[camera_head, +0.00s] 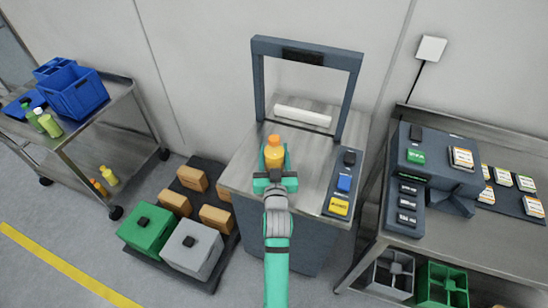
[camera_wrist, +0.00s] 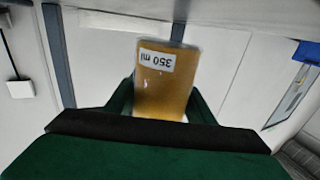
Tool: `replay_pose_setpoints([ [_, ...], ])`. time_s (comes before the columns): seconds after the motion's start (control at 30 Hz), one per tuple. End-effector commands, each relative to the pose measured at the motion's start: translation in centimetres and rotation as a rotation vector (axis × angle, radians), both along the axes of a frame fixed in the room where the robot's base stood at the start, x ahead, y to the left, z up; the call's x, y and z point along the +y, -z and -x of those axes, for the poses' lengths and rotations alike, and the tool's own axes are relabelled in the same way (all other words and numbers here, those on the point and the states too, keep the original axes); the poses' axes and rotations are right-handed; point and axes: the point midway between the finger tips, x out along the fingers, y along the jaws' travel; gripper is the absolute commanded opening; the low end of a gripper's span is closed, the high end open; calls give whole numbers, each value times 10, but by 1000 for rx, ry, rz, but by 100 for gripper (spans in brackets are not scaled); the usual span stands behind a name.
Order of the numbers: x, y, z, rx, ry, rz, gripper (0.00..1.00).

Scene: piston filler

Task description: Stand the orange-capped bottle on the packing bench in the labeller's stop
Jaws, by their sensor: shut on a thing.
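The orange-capped bottle (camera_head: 274,154) is held upright or nearly so in my gripper (camera_head: 275,168), above or on the steel top of the labeller (camera_head: 238,172). The head view does not settle whether its base touches the top. In the wrist view the amber bottle (camera_wrist: 163,95) with its 350 ml label sits between the green fingers of my gripper (camera_wrist: 160,105). A white roller (camera_head: 302,116) lies behind the bottle, under the labeller's dark arch (camera_head: 257,85). I cannot make out the stop clearly; the bottle and gripper may hide it.
A button panel (camera_head: 344,183) edges the labeller's right side. To the right, a steel bench (camera_head: 438,238) holds a printer-like device (camera_head: 430,160) and labelled cards. To the left are a cart (camera_head: 97,115) with blue crates and bottles, and a dark pallet (camera_head: 213,264) with boxes.

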Motion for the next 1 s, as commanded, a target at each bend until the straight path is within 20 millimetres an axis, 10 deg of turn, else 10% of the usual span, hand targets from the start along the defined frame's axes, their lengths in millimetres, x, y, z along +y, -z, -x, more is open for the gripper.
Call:
replay_pose_setpoints([
  [0.57, 0, 28, 1, -1, 1, -1, 14],
  [0.6, 0, 29, 1, 1, 1, -1, 54],
  [0.67, 0, 29, 1, 1, 1, -1, 68],
  [1.0, 0, 27, 1, 1, 1, -1, 68],
])
